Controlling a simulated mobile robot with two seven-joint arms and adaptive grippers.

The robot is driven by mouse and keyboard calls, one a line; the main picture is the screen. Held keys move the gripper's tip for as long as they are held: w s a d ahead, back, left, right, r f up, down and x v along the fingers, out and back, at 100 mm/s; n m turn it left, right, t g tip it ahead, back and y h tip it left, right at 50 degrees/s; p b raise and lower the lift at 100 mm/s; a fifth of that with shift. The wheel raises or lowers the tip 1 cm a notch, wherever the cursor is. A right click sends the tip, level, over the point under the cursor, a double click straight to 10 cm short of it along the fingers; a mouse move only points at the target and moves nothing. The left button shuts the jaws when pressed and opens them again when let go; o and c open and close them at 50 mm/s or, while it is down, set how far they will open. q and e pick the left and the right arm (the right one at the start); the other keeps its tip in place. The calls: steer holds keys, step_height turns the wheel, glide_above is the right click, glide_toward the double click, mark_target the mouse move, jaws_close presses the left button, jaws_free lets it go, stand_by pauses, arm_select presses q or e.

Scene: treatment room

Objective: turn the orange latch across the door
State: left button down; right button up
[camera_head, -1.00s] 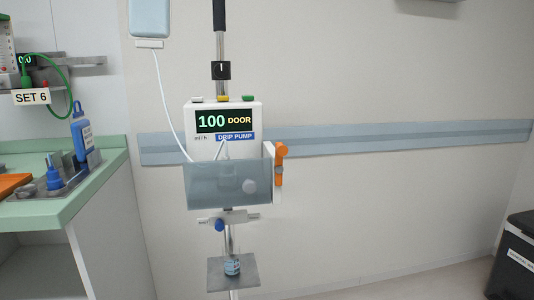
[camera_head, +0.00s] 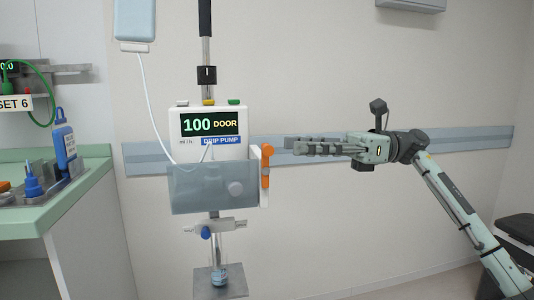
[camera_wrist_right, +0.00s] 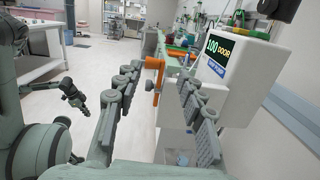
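The drip pump (camera_head: 175,125) is a white box on a pole; its display reads "100 DOOR". A grey see-through door (camera_head: 195,195) sits across its lower front. The orange latch (camera_head: 265,168) points up and down at the pump's right side, and it also shows in the right wrist view (camera_wrist_right: 152,66). My right gripper (camera_head: 288,147) is right of the latch, apart from it. In the right wrist view its fingers (camera_wrist_right: 160,76) are spread, with the latch seen in the gap between them. My left gripper (camera_wrist_right: 68,88) shows small at the left there, its fingers unclear.
A drip bag (camera_head: 135,20) hangs at the upper left, its tube running down to the pump. A green-edged counter (camera_head: 60,218) with a blue bottle (camera_head: 65,142) stands at left. A dark bin (camera_head: 518,228) is at right.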

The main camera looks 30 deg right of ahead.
mark_target(272, 150)
steer(key=shift+n+g, duration=0.4)
steer(key=shift+n, duration=0.1)
steer(key=x, duration=0.2)
steer(key=p+x, duration=0.1)
steer(key=x, duration=0.4)
steer(key=shift+s+a+f+p, duration=0.15)
steer(key=shift+s+f+p, duration=0.05)
steer(key=shift+s+p, duration=0.15)
arm_select(q)
steer(key=x, duration=0.3)
steer(key=shift+d+f, duration=0.3)
steer(key=shift+w, duration=0.1)
arm_select(e)
steer(key=shift+f, duration=0.1)
jaws_close()
